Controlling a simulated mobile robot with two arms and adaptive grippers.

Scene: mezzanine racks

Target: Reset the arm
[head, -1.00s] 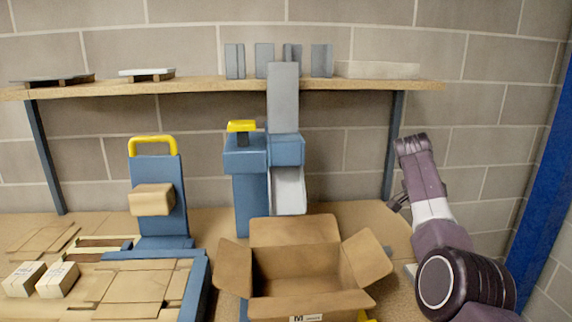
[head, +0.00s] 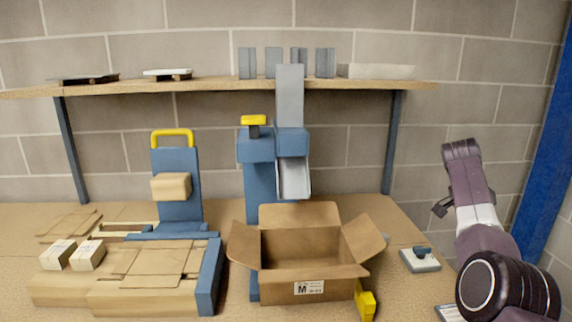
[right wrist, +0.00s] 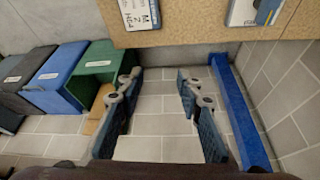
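My right arm stands at the right side of the head view, bent upward beside the bench. Its gripper (head: 442,207) shows only in part there, behind the purple arm link. In the right wrist view the right gripper (right wrist: 160,100) is open, with its two dark fingers wide apart and nothing between them. Beneath it is grey tiled floor. My left gripper is not in view.
An open cardboard box (head: 308,286) stands on the bench under a grey chute (head: 293,178). A small white-and-blue device (head: 420,260) lies near my right arm. In the wrist view, green (right wrist: 103,68) and blue (right wrist: 58,78) bins stand left; a blue post (right wrist: 240,110) stands right.

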